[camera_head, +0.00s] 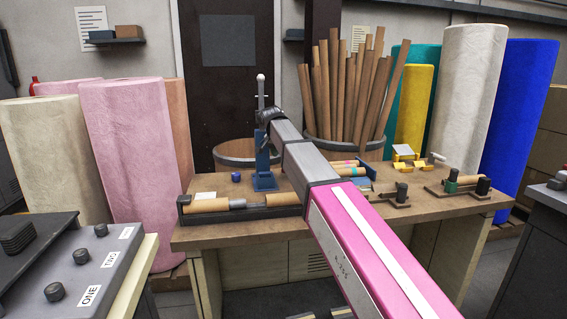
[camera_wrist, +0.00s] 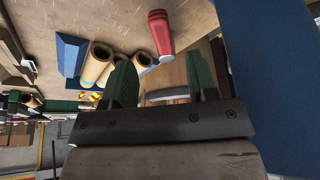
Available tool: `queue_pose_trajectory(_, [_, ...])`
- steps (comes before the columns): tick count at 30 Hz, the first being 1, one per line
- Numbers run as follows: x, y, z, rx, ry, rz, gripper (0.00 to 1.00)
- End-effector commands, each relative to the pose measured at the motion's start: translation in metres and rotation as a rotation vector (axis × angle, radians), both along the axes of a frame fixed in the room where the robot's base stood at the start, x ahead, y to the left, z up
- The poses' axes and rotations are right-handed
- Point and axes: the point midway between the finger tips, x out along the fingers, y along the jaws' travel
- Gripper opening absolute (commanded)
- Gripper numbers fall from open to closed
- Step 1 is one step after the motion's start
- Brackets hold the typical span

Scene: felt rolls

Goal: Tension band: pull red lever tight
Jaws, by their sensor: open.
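The red lever (camera_wrist: 160,33) shows in the wrist view as a rounded red handle above the wooden table, just beyond my fingertips. My gripper (camera_wrist: 158,62) is open, with its two green fingers apart. The lever is not between the fingers. A grey bar (camera_wrist: 168,93) shows between the fingers; I cannot tell whether it is the band. In the head view my arm reaches over the workbench to a blue stand (camera_head: 264,181) with a white-tipped post (camera_head: 261,88). The lever cannot be made out in that view.
A large blue surface (camera_wrist: 275,70) stands close on the right in the wrist view. Cardboard tubes (camera_wrist: 97,62) lie to the left by a blue holder (camera_wrist: 70,55). The workbench (camera_head: 215,234) holds a tray with a roll (camera_head: 208,205) at its front left and small fixtures at right.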

Motion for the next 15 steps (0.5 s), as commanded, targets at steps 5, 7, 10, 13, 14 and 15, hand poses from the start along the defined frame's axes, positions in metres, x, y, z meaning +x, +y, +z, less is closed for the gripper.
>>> queue_pose_trajectory(5, [-0.008,0.005,0.021,0.000,-0.001,0.000,0.53])
queue_pose_trajectory(7, [-0.009,0.005,0.025,0.000,0.000,0.000,0.53])
queue_pose_trajectory(10, [-0.011,0.006,0.028,0.000,0.001,0.000,0.53])
queue_pose_trajectory(13, [-0.011,0.006,0.029,0.000,0.001,0.000,0.53])
queue_pose_trajectory(14, [-0.011,0.006,0.029,0.000,0.001,0.000,0.53])
queue_pose_trajectory(15, [-0.011,0.006,0.029,0.000,0.001,0.000,0.53])
